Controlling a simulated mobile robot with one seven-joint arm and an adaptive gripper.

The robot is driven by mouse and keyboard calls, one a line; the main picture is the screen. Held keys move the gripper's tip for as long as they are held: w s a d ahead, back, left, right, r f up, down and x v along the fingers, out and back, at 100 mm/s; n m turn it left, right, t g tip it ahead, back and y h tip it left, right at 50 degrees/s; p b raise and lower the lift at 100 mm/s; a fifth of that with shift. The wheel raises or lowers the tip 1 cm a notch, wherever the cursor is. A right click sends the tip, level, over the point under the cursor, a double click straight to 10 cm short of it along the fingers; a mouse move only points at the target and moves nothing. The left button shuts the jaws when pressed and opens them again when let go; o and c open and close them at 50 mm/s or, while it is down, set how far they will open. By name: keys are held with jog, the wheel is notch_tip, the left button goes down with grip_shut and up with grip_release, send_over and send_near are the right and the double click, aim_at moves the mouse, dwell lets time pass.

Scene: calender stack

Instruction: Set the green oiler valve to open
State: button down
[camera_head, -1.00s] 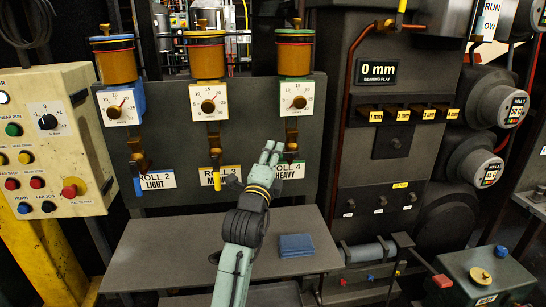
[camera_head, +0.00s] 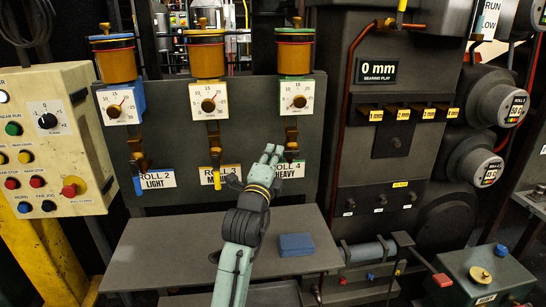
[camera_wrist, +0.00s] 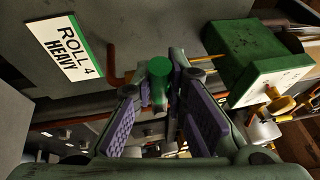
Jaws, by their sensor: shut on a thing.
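The green oiler is the rightmost of three, with an amber reservoir (camera_head: 294,55) and a green-edged dial (camera_head: 296,98) above a brass valve body (camera_head: 291,140). A "ROLL 4 HEAVY" label (camera_head: 289,170) is beside the valve and also shows in the wrist view (camera_wrist: 64,50). My gripper (camera_head: 272,153) is at this valve, just left of its body. In the wrist view, the green handle (camera_wrist: 159,68) sits between the purple-padded fingers of my gripper (camera_wrist: 168,84), which is shut on it. The handle's exact angle is mostly hidden by the fingers.
Yellow (camera_head: 208,97) and blue (camera_head: 122,103) oiler dials are to the left, with their valve handles hanging down. A grey shelf (camera_head: 180,250) below holds a blue block (camera_head: 296,245). A grey panel with gauge tags (camera_head: 402,114) stands to the right.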

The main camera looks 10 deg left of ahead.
jog(key=shift+f, duration=0.15)
jog(key=shift+f+n+b, duration=0.4)
jog(key=shift+n+b, duration=0.2)
jog(key=shift+b, duration=0.2)
jog(key=shift+w+d+f+n+t+y+b, duration=0.2)
jog(key=shift+d+f+n+y+b, duration=0.75)
jog(key=shift+n+y+b, duration=1.9)
jog(key=shift+w+d+f+n+y+b, duration=0.4)
jog(key=shift+d+f+n+y+b, duration=0.55)
jog(key=shift+n+b, duration=3.45)
jog(key=shift+w+d+f+n+t+y+b, duration=0.1)
jog(key=shift+w+d+f+n+y+b, duration=0.5)
jog(key=shift+n+y+b, duration=3.05)
jog(key=n+h+p, duration=0.1)
jog(key=d+n+h+p, duration=0.1)
jog(key=shift+s+n+p, duration=0.3)
jog(key=shift+n+p, duration=0.1)
jog(key=c, duration=1.6)
grip_release()
